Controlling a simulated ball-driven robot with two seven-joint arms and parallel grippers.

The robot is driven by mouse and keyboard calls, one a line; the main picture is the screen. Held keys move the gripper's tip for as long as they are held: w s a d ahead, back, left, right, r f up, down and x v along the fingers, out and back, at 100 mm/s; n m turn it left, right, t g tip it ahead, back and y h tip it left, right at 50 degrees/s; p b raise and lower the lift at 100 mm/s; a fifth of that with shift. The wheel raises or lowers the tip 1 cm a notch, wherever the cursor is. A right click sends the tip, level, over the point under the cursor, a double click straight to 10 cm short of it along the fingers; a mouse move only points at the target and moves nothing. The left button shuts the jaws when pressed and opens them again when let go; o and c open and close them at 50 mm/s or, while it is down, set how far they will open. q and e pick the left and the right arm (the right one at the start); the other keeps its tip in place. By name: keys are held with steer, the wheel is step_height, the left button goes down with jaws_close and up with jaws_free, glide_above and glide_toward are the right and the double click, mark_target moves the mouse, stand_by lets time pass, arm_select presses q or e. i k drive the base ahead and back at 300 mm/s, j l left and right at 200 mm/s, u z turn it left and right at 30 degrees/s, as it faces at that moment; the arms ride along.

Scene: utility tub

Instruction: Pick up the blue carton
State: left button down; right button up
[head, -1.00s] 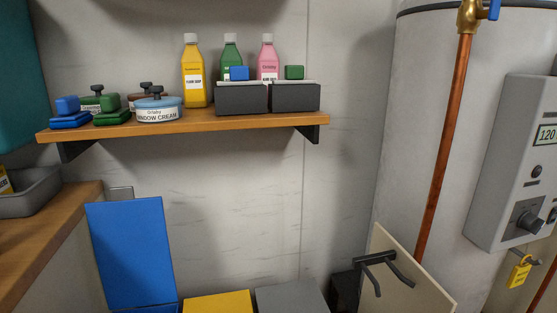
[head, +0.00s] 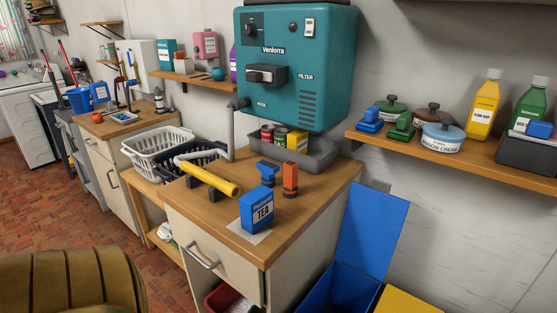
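Neither of my grippers shows in the head view.
Behind the carton stand a blue item (head: 267,172) and an orange one (head: 290,180). A yellow roller (head: 207,177) lies to its left. A grey tray (head: 290,150) with tins sits under the teal filter unit (head: 296,62). An open blue bin (head: 347,288) stands right of the counter.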

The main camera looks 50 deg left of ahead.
mark_target(256, 207)
steer(key=u, duration=1.7)
